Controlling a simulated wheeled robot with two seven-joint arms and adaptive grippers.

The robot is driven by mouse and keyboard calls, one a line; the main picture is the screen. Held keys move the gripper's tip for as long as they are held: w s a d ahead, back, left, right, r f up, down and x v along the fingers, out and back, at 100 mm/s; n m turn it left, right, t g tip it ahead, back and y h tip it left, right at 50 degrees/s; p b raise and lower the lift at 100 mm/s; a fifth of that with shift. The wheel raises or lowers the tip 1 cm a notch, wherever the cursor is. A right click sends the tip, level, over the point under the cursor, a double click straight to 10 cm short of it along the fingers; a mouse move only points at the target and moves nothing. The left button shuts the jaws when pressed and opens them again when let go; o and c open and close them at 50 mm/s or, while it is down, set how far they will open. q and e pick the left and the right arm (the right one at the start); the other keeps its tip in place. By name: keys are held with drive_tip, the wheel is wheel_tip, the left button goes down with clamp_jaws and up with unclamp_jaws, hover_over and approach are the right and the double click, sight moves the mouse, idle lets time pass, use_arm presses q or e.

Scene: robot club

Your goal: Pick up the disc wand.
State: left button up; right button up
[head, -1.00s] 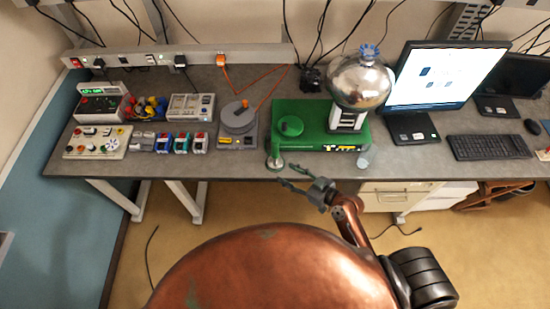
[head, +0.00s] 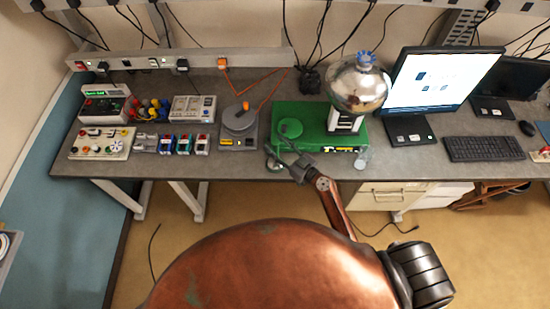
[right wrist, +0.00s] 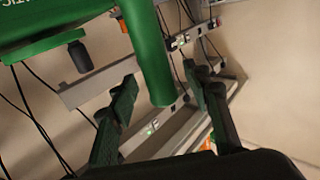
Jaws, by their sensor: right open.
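The disc wand (head: 271,163) stands at the front edge of the bench, just left of the green box, with a grey disc low down. Its green handle (right wrist: 152,55) shows large in the right wrist view. My right gripper (head: 284,152) is at the wand in the head view and partly covers it. In the right wrist view my right gripper (right wrist: 158,98) is open, with one finger on each side of the handle. Gaps show beside the handle, so the fingers are not closed on it. My left gripper is not in view.
The green box (head: 348,163) carries a shiny sphere (head: 357,84) close to my right gripper. A grey turntable-like device (head: 239,125) stands to the left. Bare bench top lies near the front edge.

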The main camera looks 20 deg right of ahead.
drive_tip(key=shift+w+f, duration=0.1)
drive_tip(key=shift+w, duration=0.1)
drive_tip(key=shift+s, duration=0.1)
drive_tip(key=shift+c, duration=0.6)
clamp_jaws()
